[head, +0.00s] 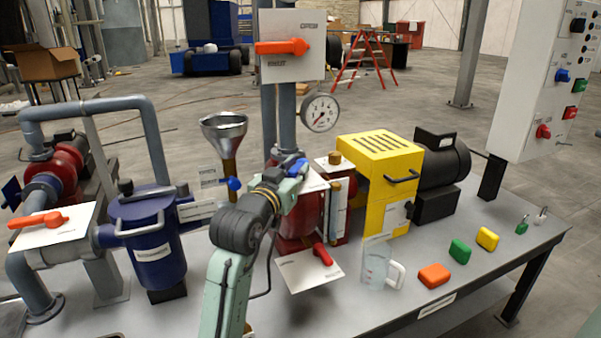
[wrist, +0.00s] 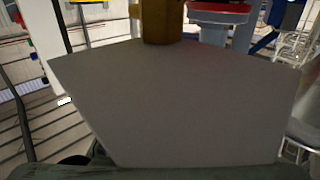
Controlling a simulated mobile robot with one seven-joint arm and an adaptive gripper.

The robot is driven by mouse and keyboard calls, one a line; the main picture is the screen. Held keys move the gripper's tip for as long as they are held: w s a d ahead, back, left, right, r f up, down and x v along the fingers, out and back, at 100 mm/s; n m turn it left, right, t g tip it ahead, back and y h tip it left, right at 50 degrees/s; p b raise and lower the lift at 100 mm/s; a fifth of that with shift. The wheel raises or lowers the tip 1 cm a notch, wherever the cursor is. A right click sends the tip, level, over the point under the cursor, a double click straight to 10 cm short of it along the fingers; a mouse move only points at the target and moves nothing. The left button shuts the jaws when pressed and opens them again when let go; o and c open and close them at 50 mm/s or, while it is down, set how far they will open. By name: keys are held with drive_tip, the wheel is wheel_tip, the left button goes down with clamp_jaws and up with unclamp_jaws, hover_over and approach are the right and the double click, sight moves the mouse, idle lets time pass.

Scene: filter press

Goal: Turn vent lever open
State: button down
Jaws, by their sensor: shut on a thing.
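A small blue lever (head: 297,166) sits at the top of the red filter housing (head: 298,215) in the head view, and I take it to be the vent lever. My gripper (head: 290,170) is at this lever and shut on it. My own arm and gripper hide part of the lever and the housing top. In the wrist view a broad grey surface (wrist: 175,100) fills the middle, with a brass-coloured stub (wrist: 161,22) behind its far edge. The fingertips cannot be made out there.
A funnel (head: 224,130) with a blue valve handle (head: 234,184) stands left of my gripper. A pressure gauge (head: 320,112) is above it. A yellow machine (head: 375,180) is to the right. A clear jug (head: 377,268) and coloured blocks occupy the bench front.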

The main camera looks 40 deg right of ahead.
drive_tip(key=m+g+b, duration=0.1)
drive_tip(key=m+g, duration=0.1)
drive_tip(key=g, duration=0.1)
drive_tip(key=w+m+g+h+b, duration=0.1)
drive_tip(key=m+g, duration=0.1)
drive_tip(key=g, duration=0.1)
drive_tip(key=w+m+g+h+b, duration=0.1)
drive_tip(key=m+g, duration=0.1)
drive_tip(key=g, duration=0.1)
drive_tip(key=shift+w+a, duration=0.15)
drive_tip(key=shift+a, duration=0.15)
drive_tip(key=shift+w+d+m+g+b, duration=0.1)
drive_tip(key=shift+w+m+g+b, duration=0.1)
drive_tip(key=shift+m+g, duration=0.65)
drive_tip(key=shift+w+m+g+b, duration=0.2)
drive_tip(key=shift+m+g, duration=0.25)
drive_tip(key=shift+g, duration=0.7)
drive_tip(key=c, duration=1.5)
unclamp_jaws()
drive_tip(key=v, duration=1.2)
drive_tip(key=shift+w+d, duration=0.1)
